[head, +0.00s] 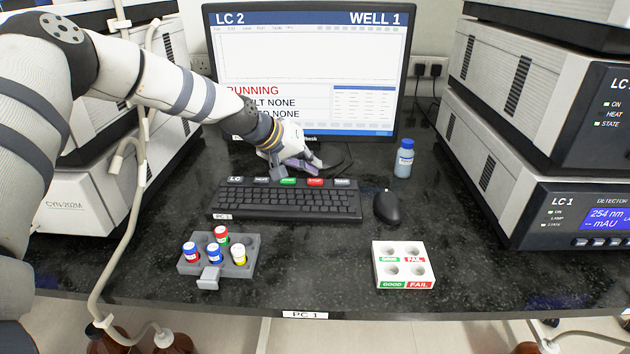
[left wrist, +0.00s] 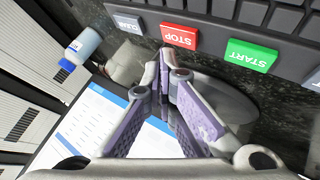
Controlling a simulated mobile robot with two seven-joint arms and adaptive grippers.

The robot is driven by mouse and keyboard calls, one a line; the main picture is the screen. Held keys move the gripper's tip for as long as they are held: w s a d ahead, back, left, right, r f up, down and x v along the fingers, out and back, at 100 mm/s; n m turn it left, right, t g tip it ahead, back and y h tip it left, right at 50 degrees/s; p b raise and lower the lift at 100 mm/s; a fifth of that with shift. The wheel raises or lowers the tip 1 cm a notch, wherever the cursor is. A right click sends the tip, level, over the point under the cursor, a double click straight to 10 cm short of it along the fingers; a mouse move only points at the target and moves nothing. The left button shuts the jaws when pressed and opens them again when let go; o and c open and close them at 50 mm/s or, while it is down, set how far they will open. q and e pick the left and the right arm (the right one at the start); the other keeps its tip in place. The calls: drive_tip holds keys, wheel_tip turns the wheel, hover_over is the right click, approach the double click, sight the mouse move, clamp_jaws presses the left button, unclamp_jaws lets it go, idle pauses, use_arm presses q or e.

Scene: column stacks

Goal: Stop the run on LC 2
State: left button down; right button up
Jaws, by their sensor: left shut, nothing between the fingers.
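The monitor (head: 310,60) reads LC 2, WELL 1 and RUNNING in red; my arm partly covers the lines below. The keyboard (head: 285,203), labelled PC 1, lies in front of it. Its red STOP key (head: 316,182) is on the back row, right of the green START key (head: 288,181). My left gripper (head: 317,164) is shut and empty, just behind the STOP key. In the left wrist view, the fingertips (left wrist: 172,62) point toward the STOP key (left wrist: 180,36), with a small gap in the picture; START (left wrist: 250,56) is beside it. My right gripper is not in view.
A black mouse (head: 387,207) lies right of the keyboard, a blue-capped bottle (head: 403,158) behind it. A grey vial rack (head: 245,268) and a white GOOD/FAIL rack (head: 404,280) are in front. Instrument stacks stand on both sides; the right one has an LC 1 unit (head: 580,215).

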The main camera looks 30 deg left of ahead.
sight(312, 180)
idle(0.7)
use_arm(q)
drive_tip(key=shift+f, duration=0.45)
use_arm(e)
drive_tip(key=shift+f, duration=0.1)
use_arm(q)
drive_tip(key=shift+f, duration=0.4)
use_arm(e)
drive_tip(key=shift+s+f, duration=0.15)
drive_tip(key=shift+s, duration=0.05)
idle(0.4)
use_arm(q)
drive_tip(key=shift+r, duration=0.85)
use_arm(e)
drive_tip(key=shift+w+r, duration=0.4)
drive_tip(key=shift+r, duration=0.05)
use_arm(q)
drive_tip(key=shift+r, duration=0.1)
drive_tip(key=shift+r+p, duration=1.1)
drive_tip(key=shift+r, duration=1.45)
drive_tip(key=shift+f, duration=0.15)
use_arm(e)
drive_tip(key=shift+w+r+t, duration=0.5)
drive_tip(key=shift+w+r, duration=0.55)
